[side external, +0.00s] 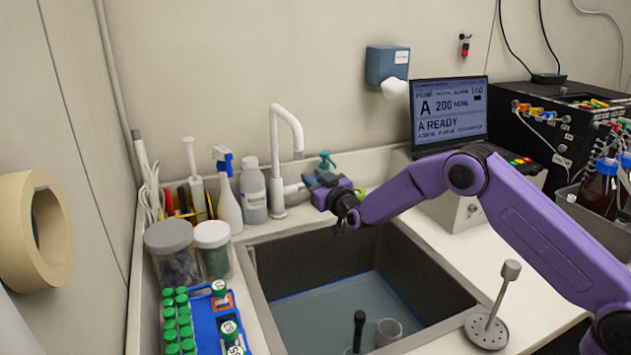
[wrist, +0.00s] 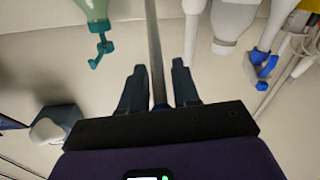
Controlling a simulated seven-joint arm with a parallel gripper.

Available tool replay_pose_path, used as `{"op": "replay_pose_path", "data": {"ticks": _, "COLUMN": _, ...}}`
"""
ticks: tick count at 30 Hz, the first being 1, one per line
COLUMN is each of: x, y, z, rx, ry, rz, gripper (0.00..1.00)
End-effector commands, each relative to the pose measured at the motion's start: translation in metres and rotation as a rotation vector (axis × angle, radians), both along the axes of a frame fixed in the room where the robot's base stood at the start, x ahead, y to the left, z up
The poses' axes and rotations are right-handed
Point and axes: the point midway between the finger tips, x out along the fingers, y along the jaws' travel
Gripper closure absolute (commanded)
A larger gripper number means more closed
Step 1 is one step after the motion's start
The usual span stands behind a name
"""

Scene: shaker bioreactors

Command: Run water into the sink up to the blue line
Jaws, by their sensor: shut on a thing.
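The sink (side external: 262,272) is a dark basin with a pale rim. A thin blue line (side external: 325,286) runs along its walls. A flat bluish-grey surface meets the walls at or very near this line; I cannot tell whether it is water or the bare floor. The white tap (side external: 275,150) stands behind the sink, and no stream shows under its spout. My gripper (side external: 322,198) is beside the tap's base, above the back edge. In the wrist view my gripper (wrist: 157,82) is shut on a thin grey rod (wrist: 154,45), seemingly the tap lever.
A beaker (side external: 388,331) and a black-topped object (side external: 359,328) stand in the sink. Bottles (side external: 253,190) crowd the back left. Jars (side external: 172,250) and a rack of green-capped tubes (side external: 207,322) line the left. A metal stand (side external: 487,328) is on the right counter, near my arm.

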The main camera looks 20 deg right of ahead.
Motion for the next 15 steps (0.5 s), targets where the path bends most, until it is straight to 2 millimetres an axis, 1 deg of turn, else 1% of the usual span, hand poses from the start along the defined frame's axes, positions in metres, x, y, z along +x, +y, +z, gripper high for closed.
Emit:
{"op": "replay_pose_path", "data": {"ticks": 1, "x": 0.0011, "y": -0.0004, "z": 0.0032, "rx": 0.003, "ry": -0.006, "rz": -0.001, "gripper": 1.0}}
{"op": "replay_pose_path", "data": {"ticks": 3, "x": 0.0012, "y": -0.0004, "z": 0.0036, "rx": 0.003, "ry": -0.007, "rz": -0.001, "gripper": 1.0}}
{"op": "replay_pose_path", "data": {"ticks": 4, "x": 0.0012, "y": -0.0004, "z": 0.0037, "rx": 0.003, "ry": -0.008, "rz": -0.001, "gripper": 0.63}}
{"op": "replay_pose_path", "data": {"ticks": 5, "x": 0.0012, "y": -0.0003, "z": 0.0038, "rx": 0.003, "ry": -0.008, "rz": -0.001, "gripper": 0.61}}
{"op": "replay_pose_path", "data": {"ticks": 15, "x": -0.0011, "y": -0.0004, "z": 0.0022, "rx": 0.002, "ry": -0.006, "rz": -0.001, "gripper": 0.61}}
